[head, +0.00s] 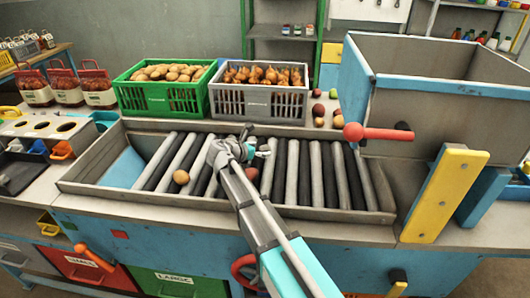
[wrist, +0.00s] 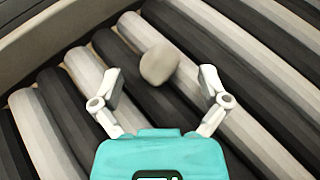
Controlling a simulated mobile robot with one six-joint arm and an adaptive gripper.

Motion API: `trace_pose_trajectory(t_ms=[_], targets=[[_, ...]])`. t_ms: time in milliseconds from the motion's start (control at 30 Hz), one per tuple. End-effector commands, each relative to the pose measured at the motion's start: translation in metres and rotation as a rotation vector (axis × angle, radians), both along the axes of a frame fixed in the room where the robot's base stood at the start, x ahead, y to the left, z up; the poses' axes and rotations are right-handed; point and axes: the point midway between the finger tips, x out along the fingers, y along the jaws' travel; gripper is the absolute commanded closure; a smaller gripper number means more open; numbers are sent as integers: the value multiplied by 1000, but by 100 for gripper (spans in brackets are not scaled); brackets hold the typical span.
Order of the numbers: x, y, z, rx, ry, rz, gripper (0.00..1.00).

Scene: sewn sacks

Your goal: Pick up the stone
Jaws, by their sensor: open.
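The stone (wrist: 160,64) is a smooth, rounded grey-beige lump. In the wrist view it lies on the rollers, in line with the gap between my fingertips and slightly beyond them. My gripper (wrist: 160,76) is open, with one finger to each side of the stone, and I see clear space between each finger and it. In the head view my gripper (head: 259,143) is over the middle of the roller bed. I cannot clearly make out the stone there, near the gripper and arm.
The roller bed (head: 325,213) has raised grey edges. A brown potato-like lump (head: 181,177) lies on its left rollers. Behind stand a green crate (head: 163,98) of potatoes and a grey crate (head: 258,104) of onions. A large grey-blue hopper (head: 430,95) rises at the right.

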Motion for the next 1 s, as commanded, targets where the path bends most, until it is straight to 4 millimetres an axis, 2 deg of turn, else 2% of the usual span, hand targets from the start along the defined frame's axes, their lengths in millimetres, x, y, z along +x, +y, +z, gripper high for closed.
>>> trace_pose_trajectory(t_ms=[167,700,767,1000], targets=[[8,-7,-5,0,0,-1,5],[7,-6,-4,0,0,1,5],[7,-6,-4,0,0,1,15],[7,-6,-4,0,0,1,59]])
